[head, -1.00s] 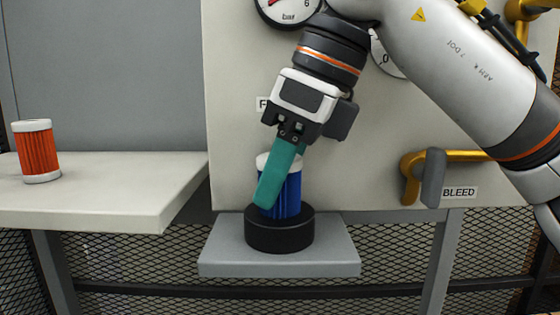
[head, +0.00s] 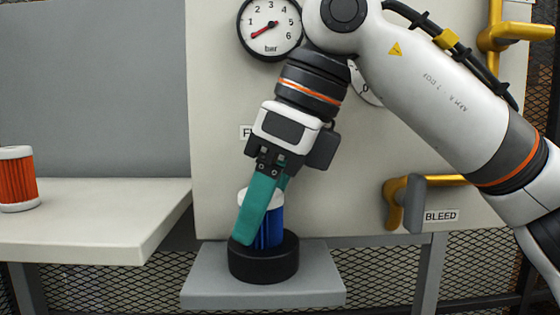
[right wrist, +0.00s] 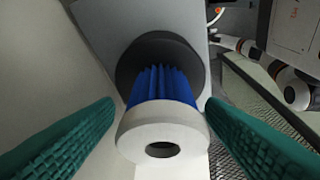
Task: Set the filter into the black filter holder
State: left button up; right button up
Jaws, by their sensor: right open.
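A blue pleated filter (head: 269,232) with a white end cap stands in the black filter holder (head: 263,266). Its lower end is hidden by the holder's rim, and I cannot tell how deep it sits. In the right wrist view the filter (right wrist: 162,88) rises from the round black holder (right wrist: 140,58), its white ring cap towards the camera. My right gripper (head: 255,222) is open, its teal fingers reaching down on both sides of the filter. In the right wrist view, gaps show between the filter and the fingers of this gripper (right wrist: 160,105). My left gripper is not in view.
The holder stands on a small grey shelf (head: 215,289). An orange filter (head: 16,181) stands on a pale ledge (head: 100,215) at left. Behind are a panel with a pressure gauge (head: 270,25) and a yellow bleed valve handle (head: 398,202) at right.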

jog(key=v, duration=1.1)
jog(key=shift+d+r, duration=0.25)
jog(key=shift+s, duration=0.1)
